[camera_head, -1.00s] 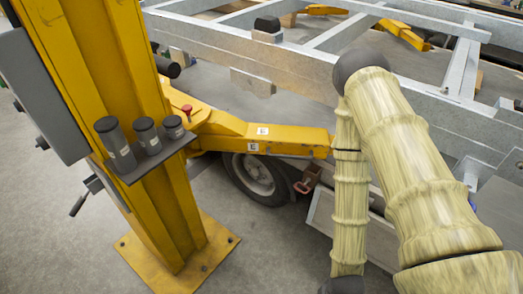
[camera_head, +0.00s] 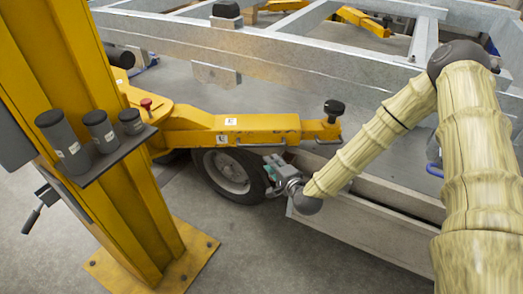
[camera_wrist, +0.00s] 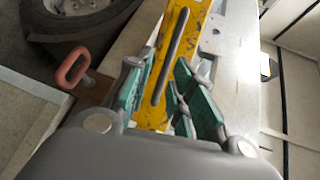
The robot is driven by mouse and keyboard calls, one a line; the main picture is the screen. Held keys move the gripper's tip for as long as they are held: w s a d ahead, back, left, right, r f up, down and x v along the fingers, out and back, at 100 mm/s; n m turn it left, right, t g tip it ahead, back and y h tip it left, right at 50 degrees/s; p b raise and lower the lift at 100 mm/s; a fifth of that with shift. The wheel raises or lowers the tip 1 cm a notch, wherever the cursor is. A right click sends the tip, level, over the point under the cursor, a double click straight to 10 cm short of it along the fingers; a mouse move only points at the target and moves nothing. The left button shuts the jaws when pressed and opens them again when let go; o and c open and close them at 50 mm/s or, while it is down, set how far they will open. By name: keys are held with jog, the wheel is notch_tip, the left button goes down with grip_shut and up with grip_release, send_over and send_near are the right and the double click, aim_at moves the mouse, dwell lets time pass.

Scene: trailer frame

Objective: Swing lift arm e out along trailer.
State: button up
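Lift arm e (camera_head: 245,125) is the yellow arm with white E labels. It reaches right from the yellow post, in front of the trailer frame and above a wheel, with a black pad (camera_head: 334,108) at its outer end. A thin grey handle bar (camera_head: 262,144) runs along its near side. My gripper (camera_head: 276,168) is just below that side. In the wrist view my gripper (camera_wrist: 163,72) is open, its teal-padded fingers apart on both sides of the grey handle bar (camera_wrist: 171,55). I cannot tell whether they touch the bar.
The galvanised trailer frame (camera_head: 290,55) spans the back. The yellow post (camera_head: 110,160) stands at left with a shelf of black cylinders. A wheel (camera_head: 228,172) is behind my gripper. A red loop handle (camera_wrist: 73,68) is left of my gripper. Floor is clear in front.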

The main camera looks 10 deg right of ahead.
aim_at(262, 146)
jog(key=shift+m+t, duration=0.3)
jog(key=x, duration=0.4)
jog(key=r+p+x, duration=0.1)
jog(key=x, duration=0.2)
jog(key=d+p+x, duration=0.1)
jog(key=x, duration=0.3)
jog(key=shift+w+a+r, duration=0.1)
jog(key=shift+w, duration=0.4)
grip_shut()
